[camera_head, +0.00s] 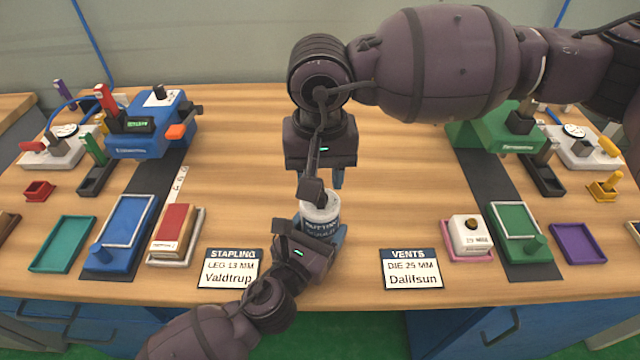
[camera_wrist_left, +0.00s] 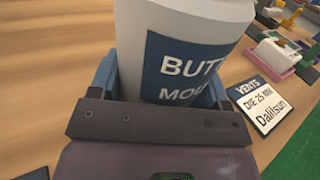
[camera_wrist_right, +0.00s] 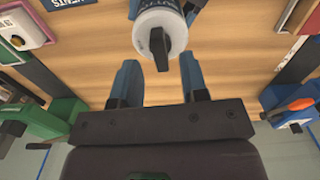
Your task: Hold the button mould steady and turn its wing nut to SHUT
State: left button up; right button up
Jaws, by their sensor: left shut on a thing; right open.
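The button mould (camera_head: 318,226) is a white cylinder with a blue label, upright near the front middle of the bench. My left gripper (camera_head: 318,240) is shut around its sides; in the left wrist view the mould (camera_wrist_left: 185,50) fills the space between the blue fingers. The dark wing nut (camera_wrist_right: 160,45) sits on the mould's top in the right wrist view. My right gripper (camera_head: 325,183) is open and empty, just above and behind the mould, its fingers (camera_wrist_right: 160,85) apart and clear of the wing nut. I cannot read any mark by the nut.
A "Stapling" card (camera_head: 230,270) lies left of the mould and a "Vents" card (camera_head: 411,269) right. A blue press (camera_head: 150,125) and trays stand at the left; a green press (camera_head: 495,130), a green tray (camera_head: 518,225) and a pink tray (camera_head: 466,254) stand at the right. The bench middle is clear.

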jog(key=shift+f, duration=1.35)
grip_shut()
